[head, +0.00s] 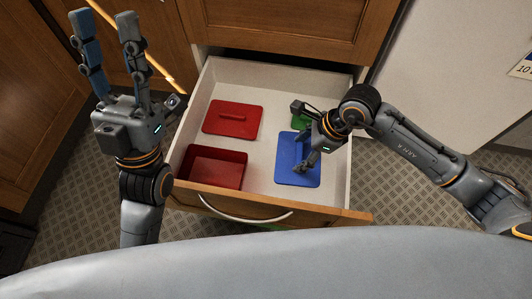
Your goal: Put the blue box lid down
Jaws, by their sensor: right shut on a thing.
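The blue box lid (286,174) is a flat blue panel at the right side of the open drawer (259,85). My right gripper (304,153) reaches down over it from the right and is shut on it near its middle, covering its handle. I cannot tell whether the lid rests on a box, on the drawer floor or just above it. My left gripper (103,17) is open and empty, with its fingers pointing up, left of the drawer.
In the drawer, a red lid with a handle (219,128) lies flat behind an open red box (213,173). A green item (299,121) is partly hidden behind my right gripper. Bare white floor shows between red and blue pieces. Wooden cabinets (285,25) stand behind.

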